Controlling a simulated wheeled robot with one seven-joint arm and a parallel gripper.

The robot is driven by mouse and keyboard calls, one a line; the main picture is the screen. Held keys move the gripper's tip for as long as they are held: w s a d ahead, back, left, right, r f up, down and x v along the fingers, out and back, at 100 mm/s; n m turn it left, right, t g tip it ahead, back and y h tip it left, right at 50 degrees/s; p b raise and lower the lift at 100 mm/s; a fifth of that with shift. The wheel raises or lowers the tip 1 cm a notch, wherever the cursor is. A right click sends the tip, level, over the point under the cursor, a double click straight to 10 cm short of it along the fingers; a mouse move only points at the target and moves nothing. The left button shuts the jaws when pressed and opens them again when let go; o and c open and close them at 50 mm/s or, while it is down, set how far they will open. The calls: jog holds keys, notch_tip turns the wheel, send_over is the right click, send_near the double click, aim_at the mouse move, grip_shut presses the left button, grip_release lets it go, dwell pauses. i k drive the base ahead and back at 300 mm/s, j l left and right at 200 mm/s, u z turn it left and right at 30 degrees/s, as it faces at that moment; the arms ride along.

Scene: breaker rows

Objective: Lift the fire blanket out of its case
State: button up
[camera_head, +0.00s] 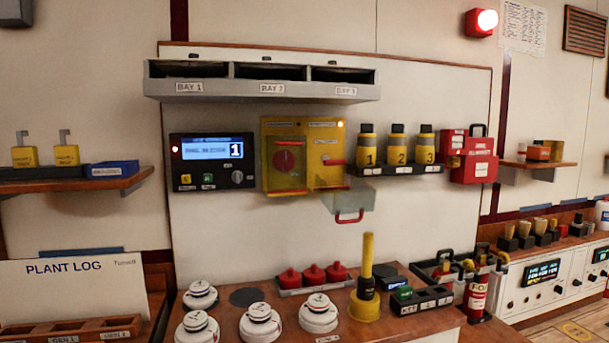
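A red case (473,158) hangs on the right side of the wall panel. It has a front plate with white lettering too small to read, and a black handle (478,129) shows at its top. This looks like the fire blanket case, but I cannot confirm it from the lettering. No blanket cloth can be told apart, and the inside of the case is hidden. My gripper is not in view.
Left of the case, a rack holds three numbered yellow-black canisters (397,150). Below, a clear box with a red handle (349,217) juts out. The counter holds white detectors (319,313), a yellow plunger-like tool (366,280) and a red extinguisher (476,295).

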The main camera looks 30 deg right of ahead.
aim_at(482, 146)
jog(key=z, duration=1.4)
